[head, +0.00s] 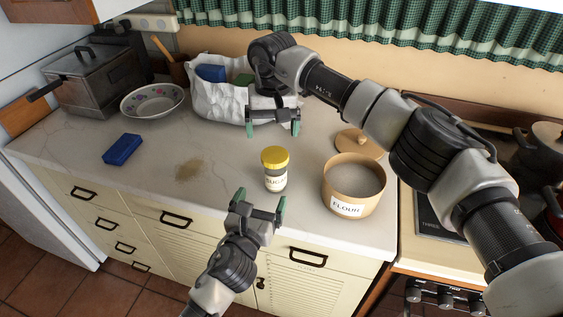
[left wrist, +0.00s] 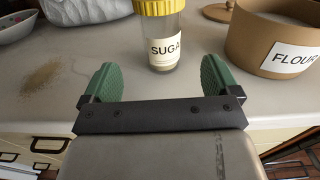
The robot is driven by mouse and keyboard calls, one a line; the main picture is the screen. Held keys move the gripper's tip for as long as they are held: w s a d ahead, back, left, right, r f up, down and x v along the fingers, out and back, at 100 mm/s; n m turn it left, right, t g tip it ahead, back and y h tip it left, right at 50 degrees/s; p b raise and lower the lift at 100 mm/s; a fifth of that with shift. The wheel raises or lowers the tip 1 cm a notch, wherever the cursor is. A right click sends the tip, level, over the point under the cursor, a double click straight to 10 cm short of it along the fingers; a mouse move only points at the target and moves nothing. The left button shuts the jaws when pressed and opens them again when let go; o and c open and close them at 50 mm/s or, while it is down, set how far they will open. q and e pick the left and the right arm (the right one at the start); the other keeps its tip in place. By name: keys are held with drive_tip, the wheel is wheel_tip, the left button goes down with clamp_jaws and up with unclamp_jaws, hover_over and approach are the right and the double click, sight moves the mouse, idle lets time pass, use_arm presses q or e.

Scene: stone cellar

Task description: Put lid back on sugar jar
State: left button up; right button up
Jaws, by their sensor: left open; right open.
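The sugar jar (head: 275,178) stands upright on the counter, a clear jar with a white "SUGAR" label. A yellow lid (head: 274,155) sits on its top. In the left wrist view the jar (left wrist: 162,45) stands just beyond my fingers, with the yellow lid (left wrist: 158,6) cut off by the upper edge. I cannot tell whether the lid is screwed tight. My left gripper (head: 260,201) is open and empty in front of the jar, at the counter's front edge. My right gripper (head: 273,128) is open and empty, above the counter behind the jar, by the white bag.
An open flour canister (head: 342,207) stands right of the jar, its wooden lid (head: 358,143) behind it. A crumpled white bag (head: 205,106), a floral bowl (head: 152,99), a metal pot (head: 95,80) and a blue sponge (head: 122,149) are left. Brown powder (head: 189,170) lies on the counter.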

sight(272, 176)
use_arm(q)
drive_tip(key=shift+r, duration=0.1)
use_arm(e)
drive_tip(key=shift+w+d+r, duration=0.1)
drive_tip(key=shift+d+r, duration=0.15)
drive_tip(key=shift+r, duration=0.05)
use_arm(q)
drive_tip(key=shift+s+r, duration=0.1)
drive_tip(key=shift+s, duration=0.1)
use_arm(e)
drive_tip(key=shift+s+a+r, duration=0.1)
drive_tip(key=shift+s+r, duration=0.05)
drive_tip(key=shift+s, duration=0.1)
use_arm(q)
drive_tip(key=shift+w+d, duration=0.2)
drive_tip(key=shift+w, duration=0.4)
drive_tip(key=x, duration=0.9)
drive_tip(key=shift+w+d, duration=0.15)
drive_tip(key=shift+w, duration=0.2)
